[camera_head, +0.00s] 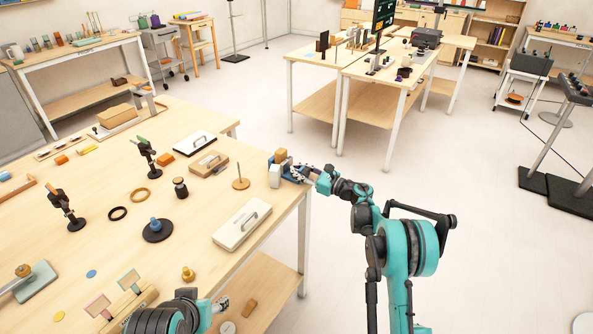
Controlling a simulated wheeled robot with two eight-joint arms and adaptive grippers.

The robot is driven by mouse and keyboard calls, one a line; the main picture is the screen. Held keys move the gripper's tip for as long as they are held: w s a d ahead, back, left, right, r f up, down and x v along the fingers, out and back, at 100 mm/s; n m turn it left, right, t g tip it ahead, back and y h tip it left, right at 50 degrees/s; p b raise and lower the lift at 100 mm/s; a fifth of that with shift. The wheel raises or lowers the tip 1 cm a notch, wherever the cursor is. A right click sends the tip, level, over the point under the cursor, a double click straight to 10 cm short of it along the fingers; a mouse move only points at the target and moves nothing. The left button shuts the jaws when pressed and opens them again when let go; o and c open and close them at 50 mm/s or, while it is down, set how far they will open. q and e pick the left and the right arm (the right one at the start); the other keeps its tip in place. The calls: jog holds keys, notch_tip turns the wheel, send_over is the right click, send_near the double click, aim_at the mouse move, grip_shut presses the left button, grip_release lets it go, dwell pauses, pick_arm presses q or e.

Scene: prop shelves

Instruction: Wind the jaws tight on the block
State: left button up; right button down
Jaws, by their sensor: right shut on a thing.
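A small vise (291,172), with a blue body and pale jaws, stands at the right edge of the wooden table. A wooden block (281,156) sits upright at its jaws; at this size I cannot tell whether both jaws touch it. My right gripper (309,172) is at the vise's outer side, shut on what appears to be its handle, which the fingers mostly hide. My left gripper (222,304) is low at the bottom of the view, away from the vise; its fingers are too small to read.
A white board with a handle (242,225), a wooden disc with a peg (241,182) and a tan handled block (208,164) lie near the vise. Several stands and rings fill the table's left. Open floor lies right of the table.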

jog(key=shift+m, duration=0.7)
jog(key=c, duration=1)
grip_release()
jog(key=shift+c, duration=0.2)
jog(key=shift+d, duration=0.1)
jog(key=v, duration=1.1)
jog(key=shift+s+d, duration=0.25)
jog(key=shift+d, duration=0.05)
